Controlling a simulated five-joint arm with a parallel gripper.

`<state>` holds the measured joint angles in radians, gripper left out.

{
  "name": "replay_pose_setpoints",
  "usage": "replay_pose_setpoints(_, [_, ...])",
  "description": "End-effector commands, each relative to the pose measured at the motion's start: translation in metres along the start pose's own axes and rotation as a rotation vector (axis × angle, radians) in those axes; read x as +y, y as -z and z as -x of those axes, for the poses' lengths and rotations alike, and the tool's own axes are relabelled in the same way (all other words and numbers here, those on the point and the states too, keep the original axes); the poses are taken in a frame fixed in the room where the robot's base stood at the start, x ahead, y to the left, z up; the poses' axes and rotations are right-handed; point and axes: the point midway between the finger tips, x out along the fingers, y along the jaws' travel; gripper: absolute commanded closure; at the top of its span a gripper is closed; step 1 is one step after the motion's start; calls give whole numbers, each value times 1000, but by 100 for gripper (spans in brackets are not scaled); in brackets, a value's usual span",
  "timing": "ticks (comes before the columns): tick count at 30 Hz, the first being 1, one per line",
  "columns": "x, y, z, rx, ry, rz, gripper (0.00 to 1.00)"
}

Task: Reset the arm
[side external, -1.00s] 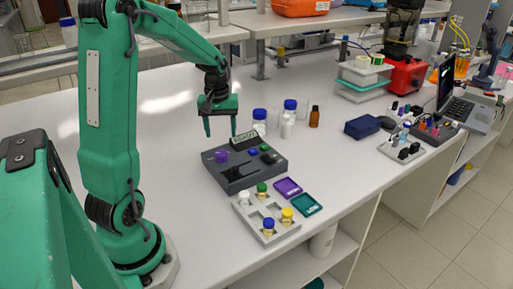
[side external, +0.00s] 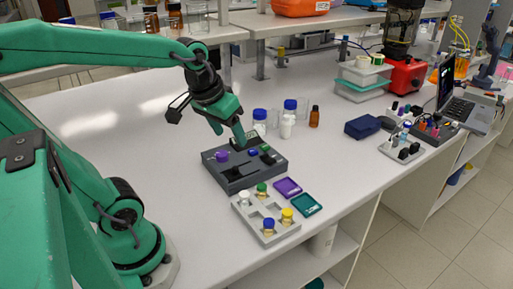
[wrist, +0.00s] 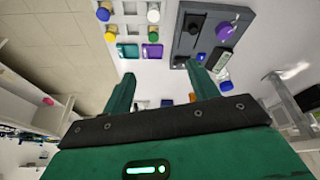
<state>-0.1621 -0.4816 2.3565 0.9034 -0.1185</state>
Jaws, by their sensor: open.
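My green gripper (side external: 228,133) is tilted down and to the right, over the back edge of the dark grey rig (side external: 238,178). In the wrist view my gripper (wrist: 160,82) has its two fingers wide apart with nothing between them. The rig has a purple knob (side external: 221,156), a blue button and a small display near its back edge, partly covered by a finger. In the wrist view the rig (wrist: 188,38) is at the upper right, beyond the right fingertip. I cannot tell from the side whether the fingertips touch it.
A grey tray (side external: 255,221) with several capped vials stands in front of the rig. A purple dish (side external: 288,187) and a teal dish (side external: 306,204) lie near the table's front edge. Blue-capped bottles (side external: 289,108) and a brown bottle (side external: 314,117) stand behind. The left tabletop is clear.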

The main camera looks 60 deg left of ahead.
Motion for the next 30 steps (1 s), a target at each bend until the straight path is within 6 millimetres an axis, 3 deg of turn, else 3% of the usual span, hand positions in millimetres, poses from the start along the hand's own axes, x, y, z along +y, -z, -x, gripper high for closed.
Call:
replay_pose_setpoints(6, [20,-29,17,75,-45,-158,41])
replay_pose_setpoints(12, [29,-46,23,115,-69,-244,41])
replay_pose_setpoints(30, [30,-50,24,124,-75,-267,41])
